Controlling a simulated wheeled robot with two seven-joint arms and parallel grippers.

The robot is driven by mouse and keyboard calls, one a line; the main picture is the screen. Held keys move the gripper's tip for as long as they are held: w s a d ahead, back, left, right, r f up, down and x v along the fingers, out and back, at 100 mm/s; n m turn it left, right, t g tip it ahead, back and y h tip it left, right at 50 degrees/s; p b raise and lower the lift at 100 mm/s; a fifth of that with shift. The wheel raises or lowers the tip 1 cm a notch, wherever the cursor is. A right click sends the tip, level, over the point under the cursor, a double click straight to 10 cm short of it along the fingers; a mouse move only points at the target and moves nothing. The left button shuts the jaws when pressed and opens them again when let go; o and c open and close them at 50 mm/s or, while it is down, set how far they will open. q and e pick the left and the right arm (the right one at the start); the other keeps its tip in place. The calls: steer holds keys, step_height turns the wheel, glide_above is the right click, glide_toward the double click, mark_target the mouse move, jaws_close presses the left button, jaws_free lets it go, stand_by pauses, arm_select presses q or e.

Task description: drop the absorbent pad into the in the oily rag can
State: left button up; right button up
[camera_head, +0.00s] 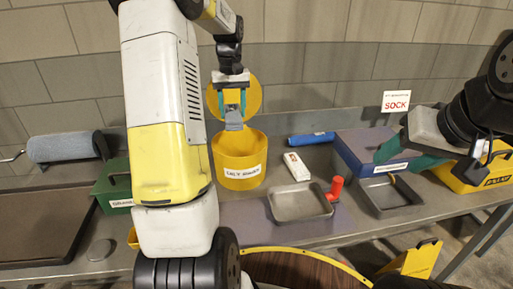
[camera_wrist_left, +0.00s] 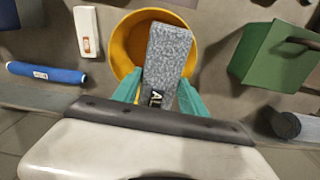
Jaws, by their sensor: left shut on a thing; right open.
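The pad also shows in the head view (camera_head: 234,124), hanging over the can's mouth. The oily rag can (camera_head: 240,164) is a yellow round can with a white label and its yellow lid raised behind. Whether the pad's lower end is inside the rim cannot be told. My right gripper (camera_head: 400,158) is open and empty, above the blue box at the right.
A green box (camera_head: 113,186) stands left of the can. A white packet (camera_head: 296,166), a blue roll (camera_head: 311,139) and a grey tray (camera_head: 299,202) with a red part (camera_head: 335,188) lie to its right. A blue box (camera_head: 368,153) and dark tray (camera_head: 388,195) stand further right.

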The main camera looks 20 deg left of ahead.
arm_select(q)
steer(key=shift+f, duration=1.85)
steer(key=o, duration=1.4)
steer(key=shift+r, duration=3.95)
steer(key=shift+s, duration=0.1)
